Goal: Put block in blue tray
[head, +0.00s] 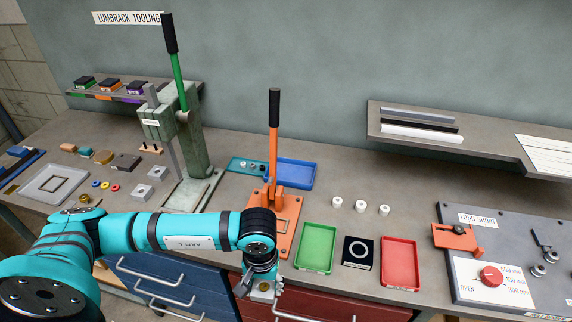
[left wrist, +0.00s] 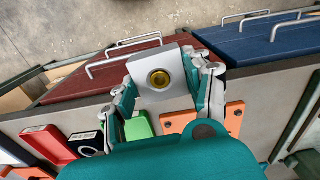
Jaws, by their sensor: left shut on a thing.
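My left gripper (head: 262,284) hangs in front of the bench's front edge, near the orange press. It is shut on a light grey block with a brass-ringed hole (left wrist: 147,68). In the left wrist view the block sits between both fingers. In the head view it is small and mostly hidden by the gripper. The blue tray (head: 296,174) lies at the back of the bench, behind and right of the orange press. It looks empty, and its left part is partly hidden by the press. My right gripper is not in view.
The orange lever press (head: 274,140) stands between my left gripper and the blue tray. A green tray (head: 316,247), a black plate (head: 358,252) and a red tray (head: 400,262) lie to the right. Three white rings stand behind them. A tall green press (head: 190,150) stands left.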

